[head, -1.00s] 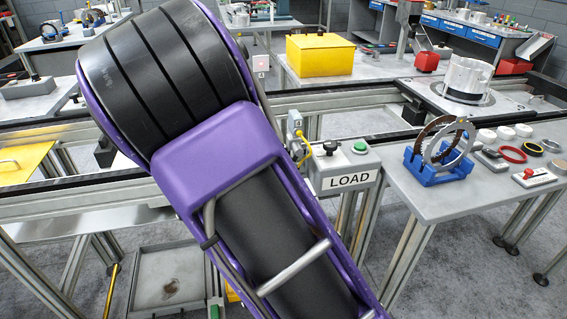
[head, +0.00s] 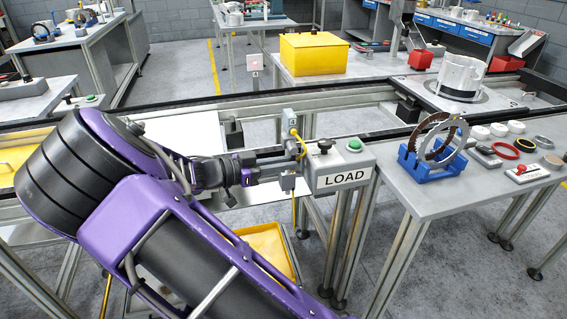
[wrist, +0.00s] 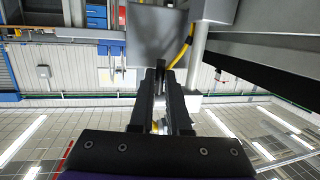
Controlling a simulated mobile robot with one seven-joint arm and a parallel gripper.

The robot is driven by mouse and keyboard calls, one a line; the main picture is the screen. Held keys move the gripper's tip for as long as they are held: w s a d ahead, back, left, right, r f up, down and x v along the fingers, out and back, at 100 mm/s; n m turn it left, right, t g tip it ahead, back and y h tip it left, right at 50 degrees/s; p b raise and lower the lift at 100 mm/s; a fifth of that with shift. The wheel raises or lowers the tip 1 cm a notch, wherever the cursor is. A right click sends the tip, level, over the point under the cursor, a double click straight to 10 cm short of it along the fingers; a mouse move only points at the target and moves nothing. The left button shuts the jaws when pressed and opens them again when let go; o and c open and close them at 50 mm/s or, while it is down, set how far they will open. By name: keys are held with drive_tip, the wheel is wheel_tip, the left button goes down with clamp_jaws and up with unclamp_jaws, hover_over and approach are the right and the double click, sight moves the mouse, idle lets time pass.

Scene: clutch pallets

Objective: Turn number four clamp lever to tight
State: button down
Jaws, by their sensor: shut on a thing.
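The number four unit (head: 292,121) is a small grey block with a "4" label and a yellow cable, on the rail's front edge left of the LOAD box. My gripper (head: 297,160) reaches in from the left just below that label. In the wrist view, my gripper's (wrist: 160,75) two long dark fingers are close together on a thin dark piece, which I take to be the clamp lever (wrist: 160,64). The fingers hide most of the lever, and its angle and any tight marking cannot be read.
The LOAD box (head: 341,170), with a black knob and green button, stands right beside my gripper. A side table (head: 420,200) carries a blue stand (head: 432,168) with rings. A yellow tray (head: 268,252) lies below. The yellow cable (wrist: 184,45) runs near the fingers.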

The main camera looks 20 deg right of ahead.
drive_tip(key=c, duration=0.9)
unclamp_jaws()
drive_tip(key=shift+a, duration=0.1)
drive_tip(key=p+v, duration=0.1)
drive_tip(key=v, duration=1.6)
drive_tip(key=shift+s+a+r, duration=0.1)
drive_tip(key=shift+r, duration=0.05)
